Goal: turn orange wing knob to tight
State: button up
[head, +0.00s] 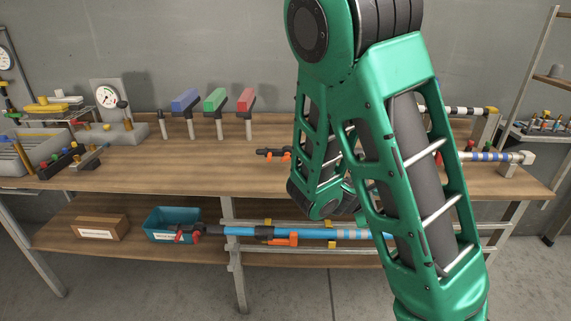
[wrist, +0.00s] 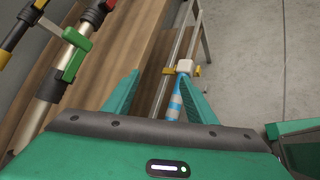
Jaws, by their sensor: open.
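In the head view an orange part (head: 284,240) with a flat, lever-like shape sits on a blue pole (head: 252,231) lying along the lower shelf. A second orange part (head: 287,156) is on the bench top beside my arm, partly hidden by it. I cannot tell which of them is the wing knob, or how tight it is. My gripper (wrist: 160,74) is open and empty in the wrist view, and my arm hides it in the head view. Ahead between and beyond its fingers is a blue-and-white striped pole end (wrist: 175,100) with a white cap (wrist: 184,67). No orange knob shows in the wrist view.
The wooden bench (head: 130,160) holds blue, green and red-topped stands and a dial gauge (head: 109,97). A teal bin (head: 171,224) and a brown box (head: 98,227) stand on the lower shelf. Poles with a green clamp (wrist: 74,58) lie left of my gripper. Floor at right is clear.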

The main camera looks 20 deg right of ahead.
jog(key=w+a+r+n+t+h, duration=0.1)
jog(key=w+a+n+t, duration=0.2)
jog(key=w+a+n, duration=0.15)
jog(key=n+t+y, duration=0.5)
jog(key=n+t, duration=0.5)
jog(key=n, duration=0.9)
send_near(287, 160)
jog(key=shift+m, duration=0.35)
jog(key=x, duration=0.9)
jog(key=c, duration=1.1)
